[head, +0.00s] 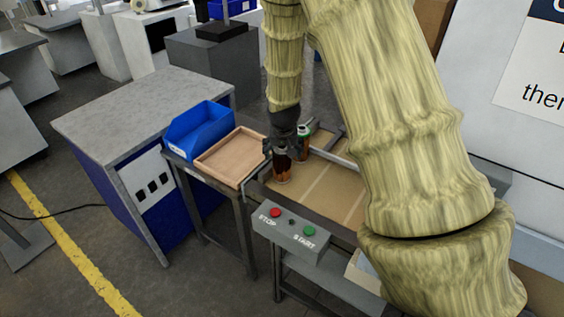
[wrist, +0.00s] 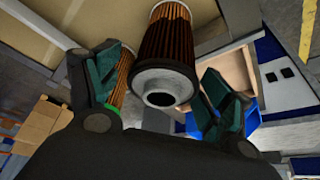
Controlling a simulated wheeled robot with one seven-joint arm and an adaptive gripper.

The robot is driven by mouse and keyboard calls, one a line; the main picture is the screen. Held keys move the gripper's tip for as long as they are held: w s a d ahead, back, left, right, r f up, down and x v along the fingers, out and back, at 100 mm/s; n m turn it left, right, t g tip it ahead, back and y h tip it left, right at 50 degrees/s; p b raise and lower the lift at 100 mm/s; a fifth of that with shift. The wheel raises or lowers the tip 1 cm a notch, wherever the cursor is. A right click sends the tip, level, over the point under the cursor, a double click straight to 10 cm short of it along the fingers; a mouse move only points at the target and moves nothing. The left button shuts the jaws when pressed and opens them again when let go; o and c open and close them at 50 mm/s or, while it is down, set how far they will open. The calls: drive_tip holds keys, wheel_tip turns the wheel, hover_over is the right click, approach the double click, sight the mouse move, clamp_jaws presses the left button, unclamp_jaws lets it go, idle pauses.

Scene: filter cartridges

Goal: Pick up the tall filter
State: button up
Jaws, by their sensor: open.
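A brown pleated filter (head: 282,170) with a dark body stands upright on the brown work surface, directly below my gripper (head: 284,153) in the head view. In the wrist view this filter (wrist: 168,45) shows its grey end cap with a round hole, between the two open fingers of my gripper (wrist: 160,80). Both fingers look apart from it. I cannot tell for certain which filter is taller.
A shallow wooden tray (head: 230,157) and a blue bin (head: 198,131) stand to the left. A grey control box (head: 290,232) with STOP and START buttons is at the front edge. A metal rail (head: 334,157) lies right of the filters. The brown surface (head: 325,195) in front is clear.

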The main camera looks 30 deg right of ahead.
drive_tip(key=shift+p+x, duration=0.7)
drive_tip(key=shift+x, duration=1.1)
drive_tip(key=shift+a, duration=0.1)
drive_tip(key=c, duration=1.2)
